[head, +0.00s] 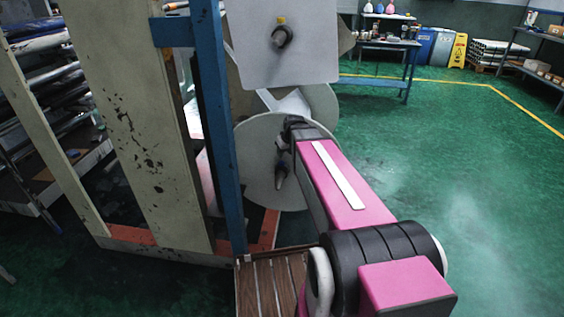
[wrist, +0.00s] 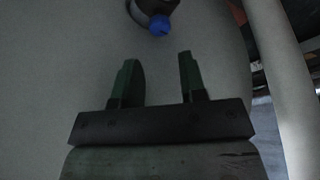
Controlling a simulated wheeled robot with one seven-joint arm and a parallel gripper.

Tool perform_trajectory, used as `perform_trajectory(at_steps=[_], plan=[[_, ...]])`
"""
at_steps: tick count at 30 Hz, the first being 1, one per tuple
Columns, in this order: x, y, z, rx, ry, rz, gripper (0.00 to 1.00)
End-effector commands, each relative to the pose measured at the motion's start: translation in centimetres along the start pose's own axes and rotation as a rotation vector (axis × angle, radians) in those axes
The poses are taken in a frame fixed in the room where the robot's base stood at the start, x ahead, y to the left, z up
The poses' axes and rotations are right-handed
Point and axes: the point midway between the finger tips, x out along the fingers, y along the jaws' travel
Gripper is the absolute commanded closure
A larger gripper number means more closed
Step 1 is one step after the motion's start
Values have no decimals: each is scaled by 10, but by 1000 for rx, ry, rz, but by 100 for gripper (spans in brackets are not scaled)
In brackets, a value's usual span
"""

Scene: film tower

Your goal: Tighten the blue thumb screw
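The blue thumb screw (wrist: 159,26) shows at the top middle of the wrist view, on the end of a dark round hub or shaft (wrist: 150,6). Behind it is a pale flat disc (wrist: 60,60). My gripper (wrist: 157,62) is open, with nothing between its two dark green fingers. The screw lies beyond the fingertips, roughly in line with the gap and apart from them. My arm hides part of that disc.
An upper pale plate (head: 290,60) with its own shaft (head: 281,37) is above. A blue post (head: 218,120) and cream frame (head: 135,110) stand to the left. A slatted wooden platform (head: 270,285) lies below. The green floor (head: 470,190) on the right is clear.

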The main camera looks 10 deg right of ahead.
Motion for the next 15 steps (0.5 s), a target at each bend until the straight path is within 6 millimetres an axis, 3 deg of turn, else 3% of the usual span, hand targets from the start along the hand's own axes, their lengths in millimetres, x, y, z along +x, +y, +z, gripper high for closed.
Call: perform_trajectory(at_steps=[6,15], plan=[[39,0,-1,1,-2,-1,62],[70,0,-1,1,0,0,62]])
